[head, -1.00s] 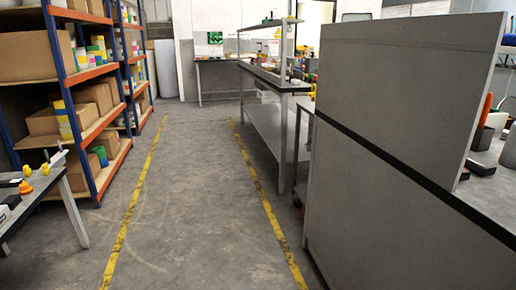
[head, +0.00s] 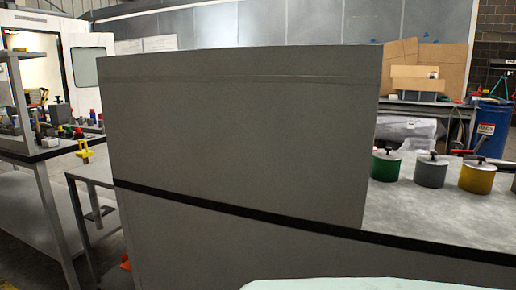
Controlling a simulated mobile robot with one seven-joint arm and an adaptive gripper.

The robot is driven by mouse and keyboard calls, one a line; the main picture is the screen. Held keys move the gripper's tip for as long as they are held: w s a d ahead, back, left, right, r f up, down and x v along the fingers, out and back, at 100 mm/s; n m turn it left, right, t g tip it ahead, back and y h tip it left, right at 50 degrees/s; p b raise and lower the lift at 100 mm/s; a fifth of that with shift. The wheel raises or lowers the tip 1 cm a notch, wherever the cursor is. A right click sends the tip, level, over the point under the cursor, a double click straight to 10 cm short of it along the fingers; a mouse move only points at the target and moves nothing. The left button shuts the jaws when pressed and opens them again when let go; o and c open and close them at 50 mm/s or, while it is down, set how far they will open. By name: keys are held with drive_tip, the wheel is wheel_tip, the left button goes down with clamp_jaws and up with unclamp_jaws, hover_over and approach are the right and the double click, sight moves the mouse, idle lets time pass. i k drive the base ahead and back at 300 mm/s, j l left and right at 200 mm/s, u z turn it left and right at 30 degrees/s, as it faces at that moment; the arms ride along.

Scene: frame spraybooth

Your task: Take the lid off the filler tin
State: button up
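One is green (head: 385,167), one is grey (head: 430,175) and one is yellow (head: 477,179). Each has a lid with a dark knob on top, and the lids sit on the tins. I cannot tell which of them is the filler tin, as no label can be read. My gripper is not in view.
A tall grey panel (head: 240,140) stands in front of me and hides much of the worktop. At the left are a bench with small items and a low table (head: 90,172). A blue drum (head: 490,128) and cardboard (head: 415,65) stand behind.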

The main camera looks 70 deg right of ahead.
sight(479, 166)
drive_tip(key=i+z, duration=0.2)
drive_tip(key=z, duration=1.25)
